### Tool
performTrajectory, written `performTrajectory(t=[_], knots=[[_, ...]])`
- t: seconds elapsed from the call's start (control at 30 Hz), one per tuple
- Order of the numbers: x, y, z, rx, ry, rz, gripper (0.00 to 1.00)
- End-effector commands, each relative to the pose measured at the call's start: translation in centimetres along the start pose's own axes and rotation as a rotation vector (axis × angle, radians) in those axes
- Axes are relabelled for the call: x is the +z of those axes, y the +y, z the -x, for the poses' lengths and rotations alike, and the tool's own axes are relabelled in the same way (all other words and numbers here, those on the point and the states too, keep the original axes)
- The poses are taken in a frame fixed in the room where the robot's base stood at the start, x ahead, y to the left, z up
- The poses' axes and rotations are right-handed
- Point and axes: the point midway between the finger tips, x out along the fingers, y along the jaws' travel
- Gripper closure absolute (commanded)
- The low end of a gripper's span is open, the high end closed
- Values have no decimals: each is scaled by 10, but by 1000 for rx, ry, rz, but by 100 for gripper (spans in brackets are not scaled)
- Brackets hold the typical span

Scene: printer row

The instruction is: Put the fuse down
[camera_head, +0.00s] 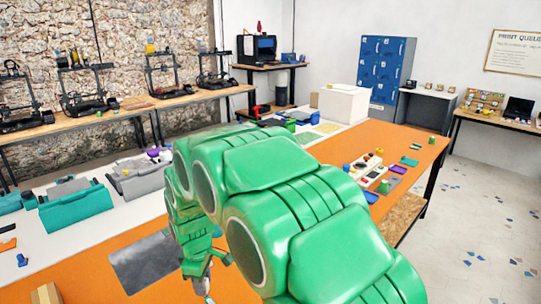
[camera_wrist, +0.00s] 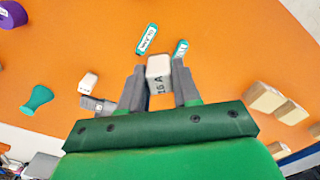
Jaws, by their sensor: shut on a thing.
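The fuse (camera_wrist: 158,72) is a small pale block with dark "16 A" lettering, seen in the wrist view. My gripper (camera_wrist: 159,76) is shut on it, with one grey finger on each side. Orange tabletop shows beneath and around it; I cannot tell whether the fuse touches the table. In the head view my gripper (camera_head: 205,285) is low over the near part of the orange table (camera_head: 130,240), largely behind my green arm. The fuse cannot be made out there.
In the wrist view, two teal labelled pieces (camera_wrist: 146,39) (camera_wrist: 181,48) lie just beyond the fuse. A white block (camera_wrist: 88,83) and a teal flared piece (camera_wrist: 36,98) are at left; wooden blocks (camera_wrist: 265,98) are at right. A dark grey sheet (camera_head: 150,262) lies left of my gripper.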

Motion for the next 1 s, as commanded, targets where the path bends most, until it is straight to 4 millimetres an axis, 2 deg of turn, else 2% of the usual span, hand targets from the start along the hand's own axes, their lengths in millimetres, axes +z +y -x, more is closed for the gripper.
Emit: performTrajectory(t=[0.1, 0.5, 1.0], knots=[[24, 25, -3, 0, 0, -133, 98], [110, 96, -15, -1, 0, -579, 98], [235, 160, -30, 0, 1, -1136, 98]])
